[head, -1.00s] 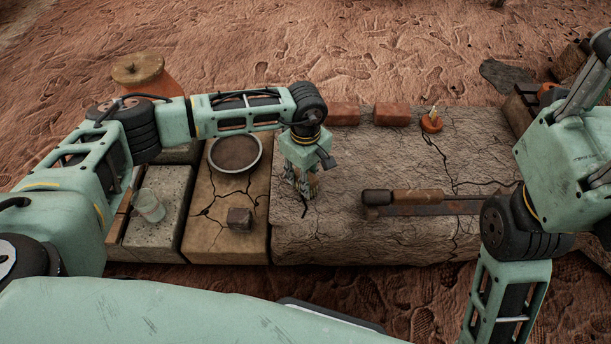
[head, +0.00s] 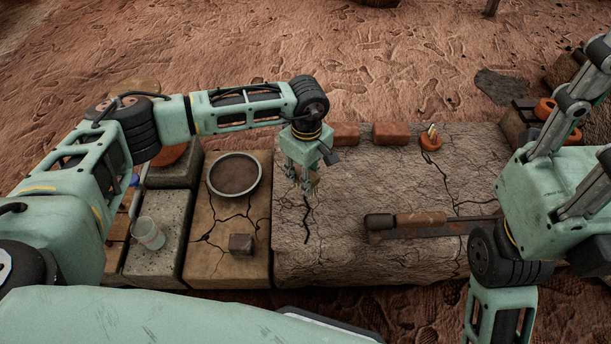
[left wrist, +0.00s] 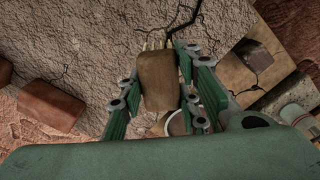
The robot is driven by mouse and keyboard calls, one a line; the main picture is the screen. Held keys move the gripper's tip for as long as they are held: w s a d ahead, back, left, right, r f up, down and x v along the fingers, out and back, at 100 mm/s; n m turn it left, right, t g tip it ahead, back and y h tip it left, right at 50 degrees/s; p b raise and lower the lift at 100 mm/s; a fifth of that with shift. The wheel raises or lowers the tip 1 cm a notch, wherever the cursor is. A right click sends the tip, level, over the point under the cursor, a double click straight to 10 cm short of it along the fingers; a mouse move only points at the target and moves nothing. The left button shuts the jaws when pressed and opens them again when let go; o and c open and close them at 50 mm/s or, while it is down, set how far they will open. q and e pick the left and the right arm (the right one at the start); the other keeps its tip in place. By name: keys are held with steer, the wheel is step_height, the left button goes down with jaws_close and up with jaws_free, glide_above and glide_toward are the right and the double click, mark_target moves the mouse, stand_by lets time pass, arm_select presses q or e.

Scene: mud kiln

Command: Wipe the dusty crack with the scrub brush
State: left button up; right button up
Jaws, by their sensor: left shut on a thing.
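My left gripper (head: 306,182) is shut on the scrub brush (left wrist: 159,82), a brown block with pale bristles at its far end in the left wrist view. In the head view the brush is mostly hidden between the fingers. The dark crack (head: 306,225) runs across the left part of the large stone slab, just on the near side of the gripper. It also shows in the left wrist view (left wrist: 186,16), beyond the bristles. I cannot tell whether the bristles touch the slab. My right gripper (head: 590,130) is at the right edge, fingers spread and tips partly cut off.
A round dish (head: 235,175), small block (head: 241,244) and glass (head: 148,233) stand left.

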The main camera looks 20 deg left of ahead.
arm_select(q)
steer(key=shift+r+p, duration=0.95)
steer(key=shift+r, duration=0.9)
